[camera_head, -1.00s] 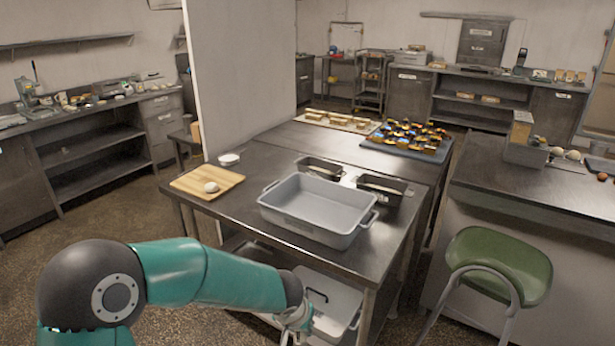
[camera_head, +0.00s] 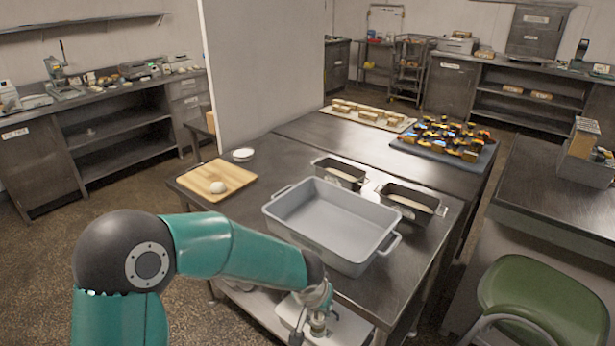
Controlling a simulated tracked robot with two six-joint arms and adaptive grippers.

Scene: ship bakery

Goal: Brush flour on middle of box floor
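The grey box (camera_head: 345,262) stands upright on the metal table, with a handle at each end. Its floor looks bare and even grey. A small white bowl (camera_head: 243,155) stands at the table's back left; its contents are too small to tell. My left gripper (camera_head: 318,325) points down in front of the table's front edge, lower than the box and to its front left. Its fingers are small and partly blended with what lies behind, so I cannot tell whether it holds anything. I cannot make out a brush. My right gripper is out of view.
A white container (camera_head: 345,330) sits below the tabletop. A green stool (camera_head: 545,300) stands at right.

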